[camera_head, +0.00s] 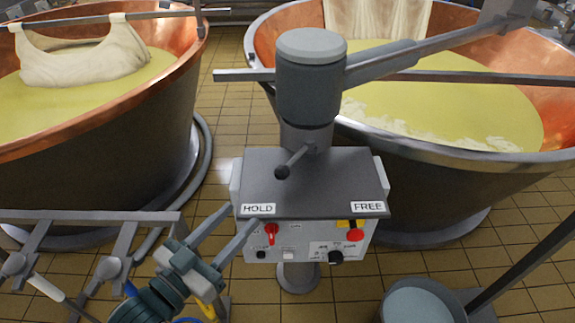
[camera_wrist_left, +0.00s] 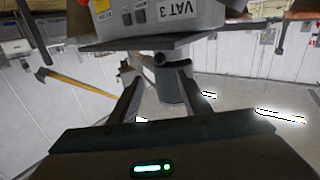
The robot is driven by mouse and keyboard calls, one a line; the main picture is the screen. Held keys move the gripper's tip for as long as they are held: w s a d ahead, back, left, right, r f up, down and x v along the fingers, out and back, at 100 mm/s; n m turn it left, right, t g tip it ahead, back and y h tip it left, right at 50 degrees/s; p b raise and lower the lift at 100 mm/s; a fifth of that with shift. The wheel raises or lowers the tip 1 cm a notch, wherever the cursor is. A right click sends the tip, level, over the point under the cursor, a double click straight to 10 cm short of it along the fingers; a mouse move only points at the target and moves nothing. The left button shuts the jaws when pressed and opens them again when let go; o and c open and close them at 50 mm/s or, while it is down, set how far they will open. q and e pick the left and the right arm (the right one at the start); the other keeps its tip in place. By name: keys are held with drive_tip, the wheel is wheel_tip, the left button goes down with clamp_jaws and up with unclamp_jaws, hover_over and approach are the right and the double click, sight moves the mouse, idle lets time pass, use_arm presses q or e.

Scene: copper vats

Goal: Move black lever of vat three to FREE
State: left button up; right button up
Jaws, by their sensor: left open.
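The black lever (camera_head: 290,165) comes out of the grey post (camera_head: 309,90) above the control box's dark top plate (camera_head: 305,185). Its round knob points down and left, towards the HOLD label (camera_head: 258,208); the FREE label (camera_head: 368,206) is at the plate's right end. My left gripper (camera_head: 242,216) is open, with its fingers near the box's front left corner. The knob is apart from the fingers in the head view. In the left wrist view, the fingers (camera_wrist_left: 157,88) flank a dark round end that appears to be the knob, and the box reads VAT 3 (camera_wrist_left: 178,10).
Copper vats stand to the left (camera_head: 150,110) and right (camera_head: 440,160) of the post. The box front (camera_head: 300,240) carries red and black knobs. A metal rack (camera_head: 90,217) is at lower left, a bucket (camera_head: 420,305) at lower right. An arm reaches right from the post.

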sight(277, 178)
use_arm(q)
drive_tip(key=shift+x, duration=0.8)
drive_tip(key=p+x, duration=0.1)
drive_tip(key=x, duration=0.7)
drive_tip(key=shift+w, duration=0.1)
drive_tip(key=p+x, duration=0.1)
drive_tip(key=x, duration=0.5)
drive_tip(key=shift+w+d, duration=0.1)
drive_tip(key=shift+w, duration=0.05)
drive_tip(key=shift+w+d, duration=0.2)
drive_tip(key=shift+w, duration=0.05)
drive_tip(key=shift+w+d, duration=0.2)
use_arm(e)
drive_tip(key=shift+w+a+r+t+y, duration=0.15)
drive_tip(key=shift+w+a+r+t, duration=0.25)
drive_tip(key=shift+a, duration=0.25)
drive_tip(key=shift+w+a+r+t+y, duration=0.15)
drive_tip(key=shift+w+a+r+t, duration=0.2)
drive_tip(key=shift+a, duration=0.25)
drive_tip(key=shift+d, duration=0.1)
